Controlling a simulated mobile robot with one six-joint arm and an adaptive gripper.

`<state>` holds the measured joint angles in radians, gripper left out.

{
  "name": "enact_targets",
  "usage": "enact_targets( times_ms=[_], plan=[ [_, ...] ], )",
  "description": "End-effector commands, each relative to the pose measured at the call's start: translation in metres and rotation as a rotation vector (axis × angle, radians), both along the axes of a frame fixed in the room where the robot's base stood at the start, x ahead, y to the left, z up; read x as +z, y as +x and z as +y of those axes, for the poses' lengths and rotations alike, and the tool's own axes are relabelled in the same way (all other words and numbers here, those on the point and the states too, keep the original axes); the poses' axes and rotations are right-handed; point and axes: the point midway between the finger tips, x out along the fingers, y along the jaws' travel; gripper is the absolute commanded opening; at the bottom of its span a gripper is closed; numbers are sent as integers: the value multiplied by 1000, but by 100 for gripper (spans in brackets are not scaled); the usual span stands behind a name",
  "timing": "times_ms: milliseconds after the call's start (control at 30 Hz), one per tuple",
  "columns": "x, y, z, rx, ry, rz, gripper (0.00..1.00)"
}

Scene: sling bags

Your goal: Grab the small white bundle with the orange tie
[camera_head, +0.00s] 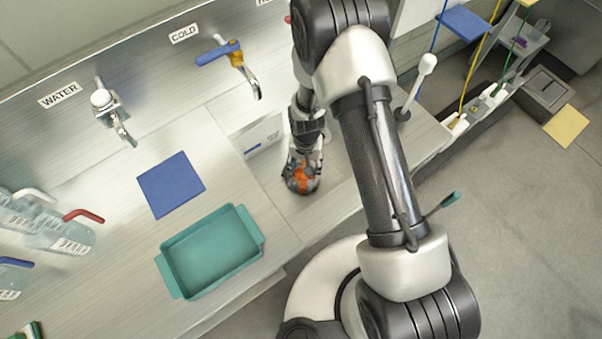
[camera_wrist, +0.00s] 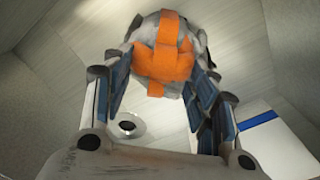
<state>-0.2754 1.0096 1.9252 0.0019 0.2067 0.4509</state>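The small white bundle with the orange tie (camera_wrist: 162,62) sits between the fingertips of my gripper (camera_wrist: 158,72) in the wrist view. Its orange bands cross over greyish-white cloth. Both fingers press against its sides, with no clear gap. In the head view the bundle (camera_head: 301,184) shows below my gripper (camera_head: 303,168), inside the steel sink basin. I cannot tell whether it touches the basin floor. My fingers hide part of its sides.
The sink drain (camera_wrist: 128,125) and basin walls surround my gripper. A white box with a blue stripe (camera_head: 262,136) is beside it. A teal tray (camera_head: 210,252) and blue mat (camera_head: 170,185) lie on the counter at left. A cold tap (camera_head: 236,60) stands behind.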

Motion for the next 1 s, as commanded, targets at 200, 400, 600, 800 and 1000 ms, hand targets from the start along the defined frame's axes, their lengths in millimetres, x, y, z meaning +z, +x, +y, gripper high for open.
enact_targets(
  times_ms=[200, 400, 600, 800, 1000],
  plan=[
    [0, 0, 0, 0, 0, 0, 36],
    [0, 0, 0, 0, 0, 0, 22],
    [0, 0, 0, 0, 0, 0, 9],
    [0, 0, 0, -1, 0, -1, 1],
    [2, 0, 0, -1, 1, -1, 1]
  ],
)
